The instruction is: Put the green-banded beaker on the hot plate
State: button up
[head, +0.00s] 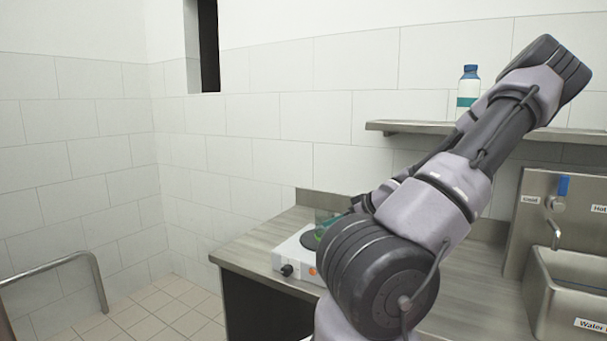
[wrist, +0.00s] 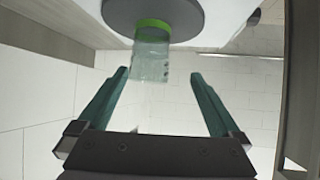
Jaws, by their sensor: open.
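The green-banded beaker (wrist: 152,62) is clear glass with a bright green band at its base. In the wrist view, which appears upside down, it stands upright on the dark round disc of the hot plate (wrist: 185,17). My gripper (wrist: 158,75) is open, with its teal fingertips apart on either side of the beaker's rim end and clear gaps showing. In the head view, the white hot plate (head: 289,260) sits on the counter's left end.
The wooden counter (head: 250,245) ends at the left, with open tiled floor beyond. A wall shelf (head: 400,127) holds a white bottle with a blue cap (head: 468,86). A metal sink (head: 570,275) with a tap is at the right. A metal rail (head: 60,263) stands at the far left.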

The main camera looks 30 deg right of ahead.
jog(key=a+f+g, duration=0.1)
jog(key=a+f+g+h, duration=0.1)
jog(key=g, duration=0.1)
jog(key=shift+s+a+h, duration=0.1)
jog(key=shift+h, duration=0.2)
jog(key=s+a+r+m+g+h, duration=0.25)
jog(key=a+r, duration=0.25)
jog(key=r, duration=0.3)
jog(key=s+a+r+m+g+h, duration=0.1)
jog(key=s+a+r+m+h, duration=0.3)
jog(key=r, duration=0.5)
jog(key=s+a+r+y, duration=0.2)
jog(key=s+a+r, duration=0.1)
jog(key=a, duration=0.3)
jog(key=s+a+r+t+y, duration=0.1)
jog(key=s+a+r+y, duration=0.1)
jog(key=a, duration=0.4)
jog(key=s+a+r+m+t+y, duration=0.1)
jog(key=s+a+r+y, duration=0.2)
jog(key=s+a+r, duration=0.2)
jog(key=shift+a+r, duration=0.45)
jog(key=shift+r, duration=0.3)
jog(key=shift+t, duration=0.35)
